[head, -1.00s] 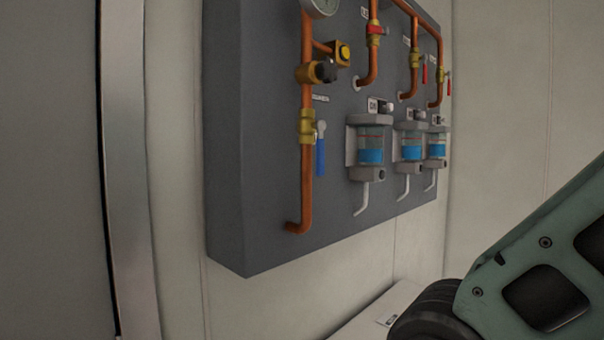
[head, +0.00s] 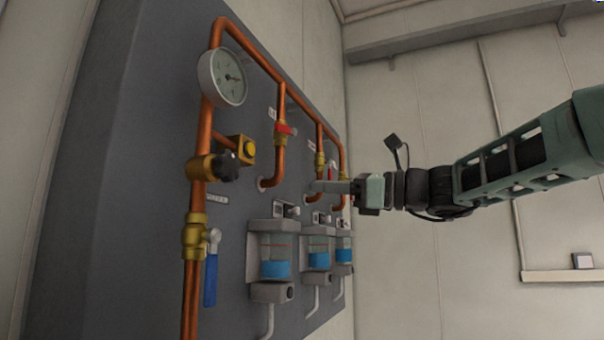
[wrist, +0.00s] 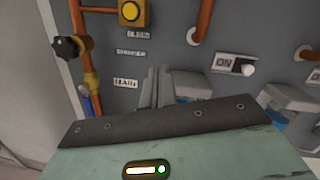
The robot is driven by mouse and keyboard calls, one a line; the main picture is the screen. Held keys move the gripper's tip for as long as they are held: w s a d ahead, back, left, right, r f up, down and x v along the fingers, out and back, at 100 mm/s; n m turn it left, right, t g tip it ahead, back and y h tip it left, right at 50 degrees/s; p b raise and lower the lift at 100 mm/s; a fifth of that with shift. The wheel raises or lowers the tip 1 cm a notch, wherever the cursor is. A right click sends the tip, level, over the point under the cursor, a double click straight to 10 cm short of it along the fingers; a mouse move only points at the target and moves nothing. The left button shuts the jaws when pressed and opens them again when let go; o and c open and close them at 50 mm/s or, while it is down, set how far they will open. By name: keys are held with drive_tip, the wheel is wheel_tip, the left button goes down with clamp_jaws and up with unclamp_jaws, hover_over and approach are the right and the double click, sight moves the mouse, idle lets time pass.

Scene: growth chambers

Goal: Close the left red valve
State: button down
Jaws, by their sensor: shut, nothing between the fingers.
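The left red valve (head: 285,129) sits on the first branch pipe of the panel in the head view. Its red handle appears to lie across the copper pipe. Other red handles (head: 331,170) farther right hang down along their pipes. My gripper (head: 316,187) is shut and empty, in front of the panel, right of and lower than the left red valve in the picture. In the wrist view my closed fingers (wrist: 156,87) point at the panel, with a copper pipe end (wrist: 202,25) up and right. The red valve is outside the wrist view.
The grey panel (head: 130,200) carries a gauge (head: 222,78), a black knob (head: 226,166), a blue-handled valve (head: 211,270) and several blue-filled cups (head: 275,258). In the wrist view an ON switch (wrist: 235,65) stands near the fingers. Room right of the panel is free.

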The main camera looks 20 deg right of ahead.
sight(283, 132)
drive_tip(key=d+r+m+t, duration=0.1)
drive_tip(key=d+r+t, duration=0.1)
drive_tip(key=d+r, duration=0.2)
drive_tip(key=w+a+r+p, duration=0.6)
drive_tip(key=a+p, duration=0.1)
drive_tip(key=a, duration=0.1)
drive_tip(key=shift+r+m+p, duration=0.25)
drive_tip(key=shift+m+p, duration=0.05)
drive_tip(key=shift+p, duration=0.1)
drive_tip(key=shift+s+a+b, duration=0.1)
drive_tip(key=shift+b, duration=0.25)
drive_tip(key=shift+s+a+r+b, duration=0.15)
drive_tip(key=shift+r+b, duration=0.1)
drive_tip(key=shift+r, duration=0.1)
drive_tip(key=shift+s+a+r+b, duration=0.1)
drive_tip(key=shift+a+r+b, duration=0.05)
drive_tip(key=shift+r+b, duration=0.15)
